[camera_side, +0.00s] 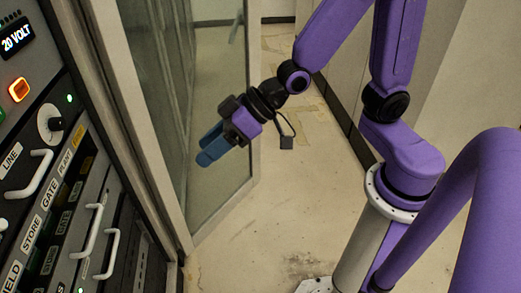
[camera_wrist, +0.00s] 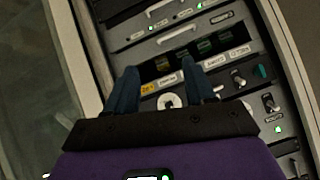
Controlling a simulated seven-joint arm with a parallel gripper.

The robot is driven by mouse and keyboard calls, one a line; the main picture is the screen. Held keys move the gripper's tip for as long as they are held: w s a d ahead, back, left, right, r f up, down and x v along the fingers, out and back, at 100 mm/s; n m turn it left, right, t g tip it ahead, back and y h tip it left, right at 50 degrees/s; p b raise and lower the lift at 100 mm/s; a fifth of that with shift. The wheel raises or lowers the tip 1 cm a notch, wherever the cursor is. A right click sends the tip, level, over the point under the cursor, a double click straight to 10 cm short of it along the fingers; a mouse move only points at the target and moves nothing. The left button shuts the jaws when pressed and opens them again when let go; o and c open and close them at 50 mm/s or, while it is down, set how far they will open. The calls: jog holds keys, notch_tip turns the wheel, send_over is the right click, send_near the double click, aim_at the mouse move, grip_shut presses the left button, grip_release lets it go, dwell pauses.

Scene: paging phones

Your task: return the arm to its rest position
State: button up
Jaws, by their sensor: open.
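My purple arm carries my gripper (camera_side: 207,150) in the middle of the side view, tilted down to the left. Its blue fingers are apart and empty, in free air in front of the open glass door. In the wrist view my gripper (camera_wrist: 163,88) shows two blue fingers spread with a gap between them. The equipment rack (camera_wrist: 215,60) lies beyond the fingertips, and no contact with it is visible.
The rack's panel (camera_side: 60,150) fills the left of the side view, with white handles (camera_side: 90,228), a white knob (camera_side: 46,124), a lit orange switch (camera_side: 19,89) and a "20 VOLT" display (camera_side: 17,38). A glass door (camera_side: 215,120) stands open beside it. The floor (camera_side: 270,215) between is clear.

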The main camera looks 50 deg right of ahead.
jog(key=s+d+n+g+h, duration=0.5)
jog(key=s+d+h, duration=0.3)
jog(key=s+d, duration=0.8)
jog(key=shift+s+d+f+g, duration=0.3)
jog(key=shift+s+g, duration=0.2)
jog(key=shift+s, duration=0.1)
jog(key=o, duration=0.9)
jog(key=shift+c, duration=0.2)
jog(key=w+a+r+m+t+y, duration=0.1)
jog(key=w+a+r+t+y, duration=0.3)
jog(key=w, duration=0.3)
jog(key=w+a+r+m+t+y, duration=0.1)
jog(key=w+a+r+y, duration=0.1)
jog(key=w+a+r, duration=0.4)
jog(key=w+a+r+m+t+y, duration=0.1)
jog(key=w+a+r+t+y, duration=0.15)
jog(key=w+a, duration=0.5)
jog(key=w+a+r+t+y, duration=0.1)
jog(key=w+r+t+y, duration=0.35)
jog(key=w+r, duration=0.5)
jog(key=x, duration=0.9)
jog(key=shift+t+h, duration=0.3)
jog(key=shift+r, duration=0.1)
